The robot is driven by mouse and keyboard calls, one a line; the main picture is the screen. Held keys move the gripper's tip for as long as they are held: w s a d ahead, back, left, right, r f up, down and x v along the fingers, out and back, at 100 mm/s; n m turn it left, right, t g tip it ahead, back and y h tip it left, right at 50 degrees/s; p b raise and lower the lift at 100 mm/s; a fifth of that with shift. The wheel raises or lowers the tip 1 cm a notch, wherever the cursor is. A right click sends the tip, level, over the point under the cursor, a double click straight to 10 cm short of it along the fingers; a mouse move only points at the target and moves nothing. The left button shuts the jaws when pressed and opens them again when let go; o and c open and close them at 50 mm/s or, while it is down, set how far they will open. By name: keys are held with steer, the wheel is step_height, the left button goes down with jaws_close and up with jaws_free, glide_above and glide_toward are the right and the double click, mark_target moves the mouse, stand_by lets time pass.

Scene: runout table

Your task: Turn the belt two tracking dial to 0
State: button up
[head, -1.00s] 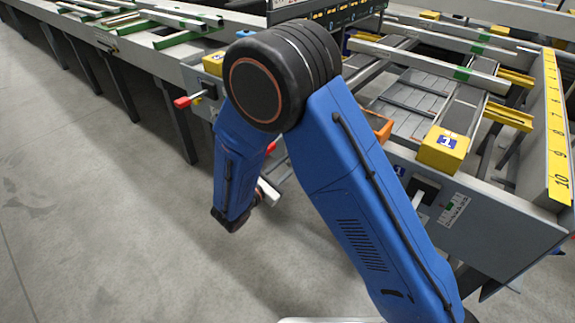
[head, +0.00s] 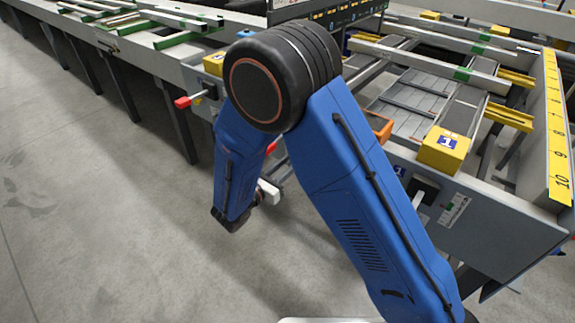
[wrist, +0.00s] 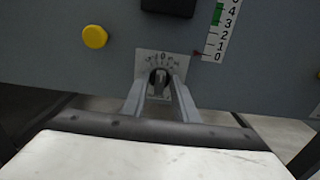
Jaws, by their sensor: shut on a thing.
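The tracking dial (wrist: 159,75) is a small dark knob on a white scale plate (wrist: 146,60) on a grey panel, seen in the wrist view. A 0 shows near the top of the scale; the other marks and the dial's pointer are too small to read. My gripper (wrist: 159,80) is shut on the dial, with one grey finger on each side of it. In the head view my blue arm hides the dial and the fingers; only a pale part of my gripper shows beside the lower arm.
A yellow button (wrist: 94,37) sits left of the dial, and a vertical scale (wrist: 219,28) with a green mark is at upper right. In the head view a yellow block marked 1 (head: 444,150) and a red-ended handle (head: 187,101) stand along the table. The floor at left is clear.

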steer(key=o, duration=0.7)
steer(key=shift+c, duration=0.2)
steer(key=v, duration=1.7)
steer(key=shift+s, duration=0.2)
steer(key=shift+a+f, duration=0.1)
steer(key=shift+a, duration=0.1)
